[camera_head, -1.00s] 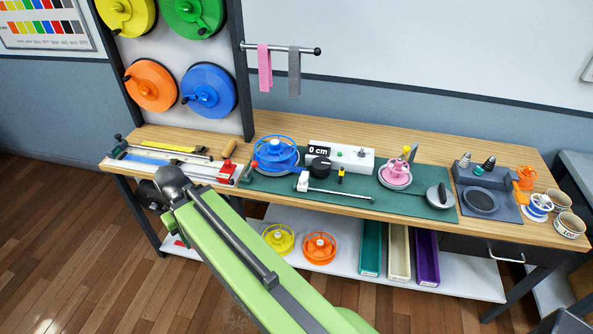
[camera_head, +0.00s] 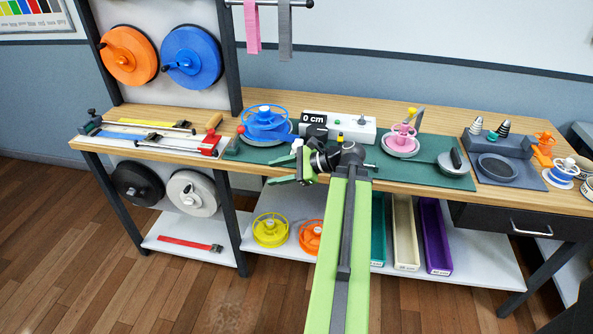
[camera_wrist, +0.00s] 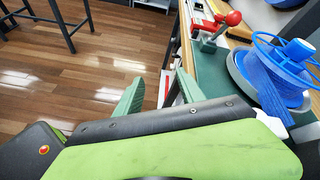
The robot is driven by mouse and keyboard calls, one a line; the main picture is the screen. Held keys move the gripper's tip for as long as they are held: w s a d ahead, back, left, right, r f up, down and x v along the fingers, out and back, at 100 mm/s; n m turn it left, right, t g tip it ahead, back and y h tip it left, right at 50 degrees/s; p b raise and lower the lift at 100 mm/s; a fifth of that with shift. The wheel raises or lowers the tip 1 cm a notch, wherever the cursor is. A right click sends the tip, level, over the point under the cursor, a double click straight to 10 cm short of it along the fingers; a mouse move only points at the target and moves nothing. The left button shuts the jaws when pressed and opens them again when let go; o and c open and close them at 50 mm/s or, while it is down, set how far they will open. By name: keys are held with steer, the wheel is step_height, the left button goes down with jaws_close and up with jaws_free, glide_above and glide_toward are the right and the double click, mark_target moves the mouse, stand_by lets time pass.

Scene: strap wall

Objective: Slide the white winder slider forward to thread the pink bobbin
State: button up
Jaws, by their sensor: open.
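The pink bobbin (camera_head: 402,138) sits on a round plate on the green mat (camera_head: 425,180), right of the grey-white winder box (camera_head: 350,130). A small white piece (camera_head: 297,144), likely the winder slider, shows just above my gripper in the head view; the arm hides most of it and its rod. My gripper (camera_head: 277,170) is open at the front edge of the bench, pointing left, just in front of the slider's place. In the wrist view its two green fingers (camera_wrist: 160,92) stand apart, with nothing clearly held between them.
A blue spool (camera_head: 266,124) stands on the mat behind and left of my gripper. A red-ended strap jig (camera_head: 212,145) lies farther left. A grey pad on an arm (camera_head: 454,162) is right of the bobbin. Open floor lies in front of the bench.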

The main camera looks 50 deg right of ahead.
steer(key=s+d+m+t+h+b, duration=0.2)
steer(key=s+d+m+t+b, duration=0.2)
steer(key=s+d+m, duration=0.5)
steer(key=t+h+b, duration=0.1)
steer(key=t+h, duration=0.1)
steer(key=t, duration=0.1)
glide_toward(297, 145)
steer(key=w, duration=0.3)
steer(key=w+a, duration=0.1)
steer(key=w, duration=0.6)
steer(key=shift+w+a, duration=0.1)
steer(key=shift+a, duration=0.15)
jaws_close()
